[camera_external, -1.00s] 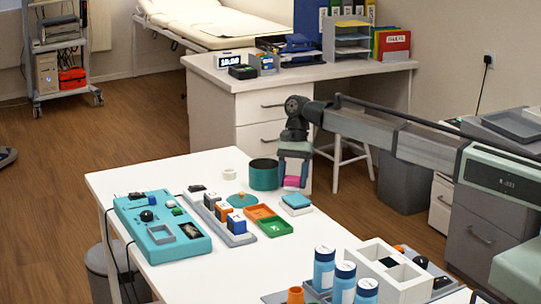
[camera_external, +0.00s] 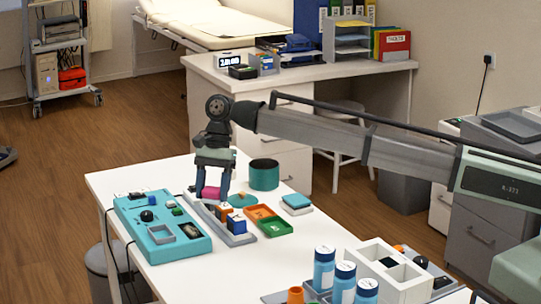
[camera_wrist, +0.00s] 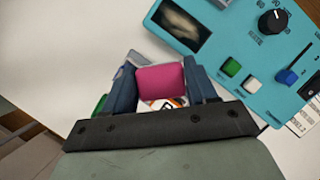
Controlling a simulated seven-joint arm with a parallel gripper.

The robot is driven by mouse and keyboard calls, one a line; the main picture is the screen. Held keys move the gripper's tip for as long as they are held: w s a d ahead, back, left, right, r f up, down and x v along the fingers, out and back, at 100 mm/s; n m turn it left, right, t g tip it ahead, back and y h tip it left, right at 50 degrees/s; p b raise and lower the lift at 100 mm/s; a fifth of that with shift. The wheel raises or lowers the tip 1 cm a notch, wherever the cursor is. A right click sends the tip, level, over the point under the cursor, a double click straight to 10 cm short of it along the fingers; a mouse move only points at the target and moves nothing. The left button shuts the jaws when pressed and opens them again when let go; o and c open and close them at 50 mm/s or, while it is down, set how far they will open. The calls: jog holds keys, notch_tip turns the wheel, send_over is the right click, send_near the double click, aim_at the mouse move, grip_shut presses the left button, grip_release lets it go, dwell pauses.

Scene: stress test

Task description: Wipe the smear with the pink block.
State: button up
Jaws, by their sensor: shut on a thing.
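My gripper (camera_external: 212,190) is shut on the pink block (camera_external: 210,193). In the wrist view the pink block (camera_wrist: 160,81) sits between the blue fingers of my gripper (camera_wrist: 162,84). In the outside view it appears over the far part of the grey rack, right of the teal panel (camera_external: 150,248); its exact height is unclear. The teal panel (camera_wrist: 245,70) also shows at the wrist view's upper right. A brownish smear (camera_wrist: 180,20) lies on its dark framed window. The window (camera_external: 188,231) is small in the outside view, and the smear is hard to make out there.
A grey rack (camera_external: 246,239) with lettered cubes stands right of the panel. Orange (camera_external: 260,212) and green (camera_external: 275,228) trays, a teal cup (camera_external: 264,174) and blue-labelled bottles (camera_external: 324,268) are further right. A knob (camera_wrist: 272,22) and switches rise from the panel. The table's front middle is clear.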

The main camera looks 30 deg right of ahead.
notch_tip(320, 180, up, 2)
send_over(195, 240)
jog(key=shift+w+d+f, duration=0.15)
jog(key=shift+f, duration=1)
jog(key=shift+w+d+f, duration=0.15)
jog(key=shift+f, duration=0.95)
jog(key=shift+w+d+f, duration=0.15)
jog(key=shift+f, duration=1)
jog(key=shift+w+f, duration=0.6)
jog(key=shift+c, duration=0.3)
jog(key=shift+w, duration=3.25)
jog(key=shift+s, duration=3.8)
notch_tip(195, 240, up, 8)
jog(key=shift+r, duration=0.15)
